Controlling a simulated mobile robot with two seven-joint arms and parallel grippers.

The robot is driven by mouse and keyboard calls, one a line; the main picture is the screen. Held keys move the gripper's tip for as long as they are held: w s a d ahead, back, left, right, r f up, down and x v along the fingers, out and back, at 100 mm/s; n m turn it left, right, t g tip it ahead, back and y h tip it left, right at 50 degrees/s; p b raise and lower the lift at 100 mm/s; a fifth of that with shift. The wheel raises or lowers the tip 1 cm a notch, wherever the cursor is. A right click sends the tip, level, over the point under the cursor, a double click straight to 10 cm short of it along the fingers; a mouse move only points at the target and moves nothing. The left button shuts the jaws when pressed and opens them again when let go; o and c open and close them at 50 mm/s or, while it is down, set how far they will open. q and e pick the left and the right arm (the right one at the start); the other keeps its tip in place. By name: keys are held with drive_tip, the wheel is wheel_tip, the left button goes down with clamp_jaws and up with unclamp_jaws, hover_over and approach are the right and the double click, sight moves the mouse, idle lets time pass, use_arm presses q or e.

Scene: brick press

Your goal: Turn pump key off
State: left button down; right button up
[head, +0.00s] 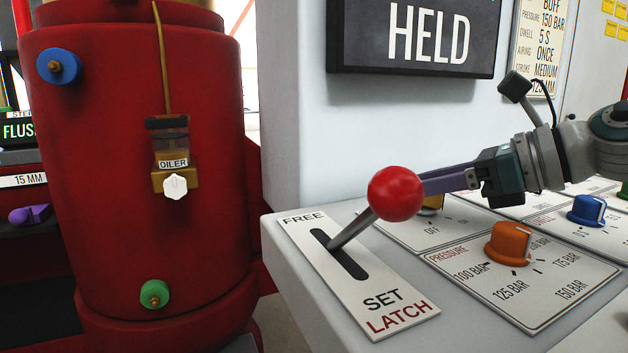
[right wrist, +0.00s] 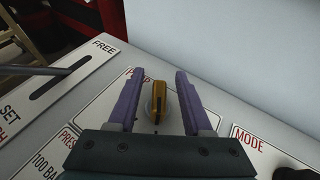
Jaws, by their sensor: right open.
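The pump key (right wrist: 159,102) is a gold-yellow knob on the white PUMP plate (right wrist: 113,105). In the right wrist view it lies between the two purple fingers of my right gripper (right wrist: 157,76), with a gap on both sides. Its grip runs roughly along the fingers. In the head view only a bit of the key (head: 432,209) shows, below my right gripper (head: 428,184), whose tips are partly behind the red lever ball. An OFF mark shows on the plate in front of the key; which mark the key points at I cannot tell. My left gripper is not in view.
The red-balled latch lever (head: 395,194) rises from the FREE/SET/LATCH slot close to my right fingers. An orange pressure knob (head: 509,243) and a blue knob (head: 586,210) stand nearby. A HELD sign (head: 420,35) hangs above. A red cylinder (head: 100,200) with an oiler stands left.

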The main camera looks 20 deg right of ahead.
drive_tip(key=shift+s, duration=0.1)
drive_tip(key=shift+c, duration=0.2)
clamp_jaws()
